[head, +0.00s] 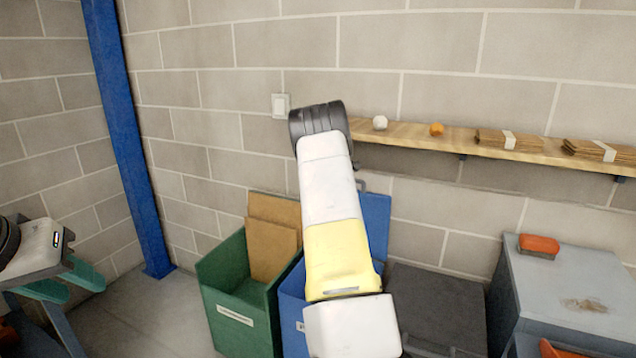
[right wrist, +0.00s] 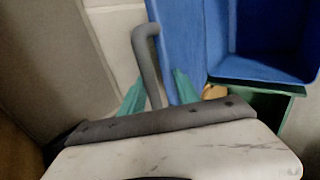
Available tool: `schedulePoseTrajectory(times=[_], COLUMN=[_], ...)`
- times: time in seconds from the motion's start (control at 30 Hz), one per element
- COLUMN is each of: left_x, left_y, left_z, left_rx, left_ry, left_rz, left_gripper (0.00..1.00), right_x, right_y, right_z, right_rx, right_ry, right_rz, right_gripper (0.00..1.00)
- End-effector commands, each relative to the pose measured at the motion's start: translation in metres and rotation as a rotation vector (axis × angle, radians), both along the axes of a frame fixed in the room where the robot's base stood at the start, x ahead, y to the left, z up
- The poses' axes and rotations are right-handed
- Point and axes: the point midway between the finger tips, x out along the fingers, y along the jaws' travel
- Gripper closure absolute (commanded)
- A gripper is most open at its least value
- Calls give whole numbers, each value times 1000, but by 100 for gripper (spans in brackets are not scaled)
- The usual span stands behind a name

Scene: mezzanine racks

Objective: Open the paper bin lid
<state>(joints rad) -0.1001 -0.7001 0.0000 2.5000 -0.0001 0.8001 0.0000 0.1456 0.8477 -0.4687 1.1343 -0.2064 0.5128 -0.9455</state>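The paper bin appears to be the blue bin (head: 292,310) between the green and dark bins; my right arm hides much of it. Its blue lid (head: 376,222) stands raised against the wall. The right wrist view shows the bin's open inside (right wrist: 268,40) and the lid edge (right wrist: 178,45). A grey bent handle (right wrist: 147,65) beside the lid passes between the teal fingers of my right gripper (right wrist: 160,82), which look apart, with a gap on one side. The right fingers are hidden in the head view. My left gripper (head: 84,290) is open and empty at the far left.
A green bin (head: 238,318) holding cardboard (head: 272,250) stands left of the blue bin. A dark grey bin (head: 437,305) and a grey cabinet (head: 570,290) stand right. A wooden shelf (head: 460,145) runs above. A blue post (head: 125,150) rises at left.

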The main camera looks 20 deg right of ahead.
Motion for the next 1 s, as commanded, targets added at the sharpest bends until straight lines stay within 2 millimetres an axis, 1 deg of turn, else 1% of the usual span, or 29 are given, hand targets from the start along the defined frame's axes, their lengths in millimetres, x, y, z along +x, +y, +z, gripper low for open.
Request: schedulePoseTrajectory(times=[0.17, 0.27, 0.6, 0.7, 0.83, 1.0], left_x=[0, 0, 0, 0, 0, 0], left_y=[0, 0, 0, 0, 0, 0], left_z=[0, 0, 0, 0, 0, 0], left_rx=[0, 0, 0, 0, 0, 0], left_ry=[0, 0, 0, 0, 0, 0], left_rz=[0, 0, 0, 0, 0, 0], left_gripper=[64, 64, 64, 64, 64, 64], right_x=[-1, -3, -25, -29, -33, -33], right_y=[-1, 2, 29, 35, 38, 38], right_z=[0, 4, 46, 54, 59, 59], right_rx=[0, 0, 0, -1, 1, 1], right_ry=[1, 0, -2, 0, 1, 1], right_rz=[-2, -1, 0, 1, -1, -1], right_gripper=[63, 63, 63, 63, 63, 63])
